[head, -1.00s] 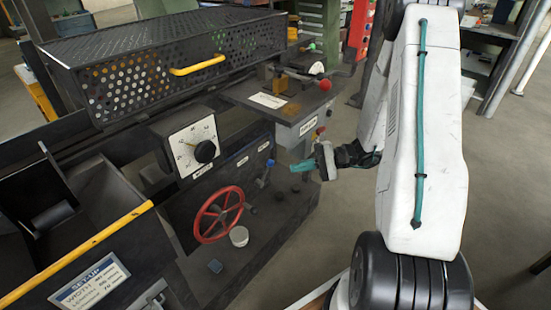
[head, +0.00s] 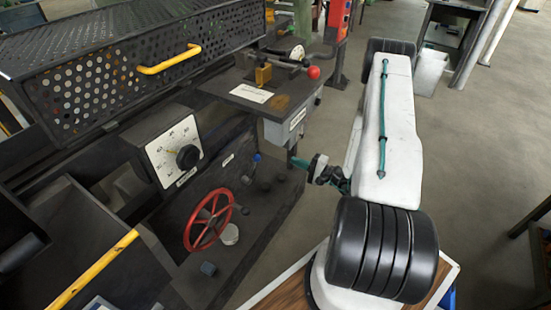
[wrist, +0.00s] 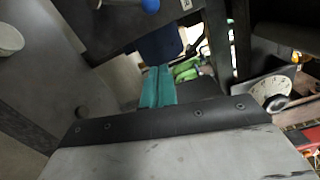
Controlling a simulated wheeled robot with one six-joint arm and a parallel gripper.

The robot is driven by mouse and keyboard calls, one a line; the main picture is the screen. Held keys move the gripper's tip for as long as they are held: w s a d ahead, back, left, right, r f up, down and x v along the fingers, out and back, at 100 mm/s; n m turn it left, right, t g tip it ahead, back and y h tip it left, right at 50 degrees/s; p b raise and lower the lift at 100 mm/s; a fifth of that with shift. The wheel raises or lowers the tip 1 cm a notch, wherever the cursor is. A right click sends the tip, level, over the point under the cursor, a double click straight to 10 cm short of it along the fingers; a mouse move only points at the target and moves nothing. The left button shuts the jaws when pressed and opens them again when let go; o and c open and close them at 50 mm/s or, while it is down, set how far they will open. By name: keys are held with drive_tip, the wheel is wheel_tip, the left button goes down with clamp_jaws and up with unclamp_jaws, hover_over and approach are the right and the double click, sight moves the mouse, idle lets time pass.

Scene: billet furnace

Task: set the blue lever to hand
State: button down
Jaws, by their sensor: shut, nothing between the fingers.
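The blue lever (head: 257,157) is a short arm with a blue ball knob, on the dark front panel of the machine, right of the red handwheel. Its knob stands up and leans a little to the right in the head view. The knob also shows at the top edge of the wrist view (wrist: 150,5). My gripper (head: 294,161) has teal fingers and is to the right of the knob, apart from it. In the wrist view the fingers (wrist: 158,86) are together and empty. The lever's position marks are too small to read.
A dial (head: 174,150) is farther left. A grey box (head: 285,130) under the shelf (head: 262,95) is close above my gripper. Open floor lies to the right.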

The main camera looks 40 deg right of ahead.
drive_tip(key=w+a, duration=0.7)
drive_tip(key=w, duration=0.1)
drive_tip(key=shift+a+r, duration=0.35)
drive_tip(key=shift+r, duration=0.1)
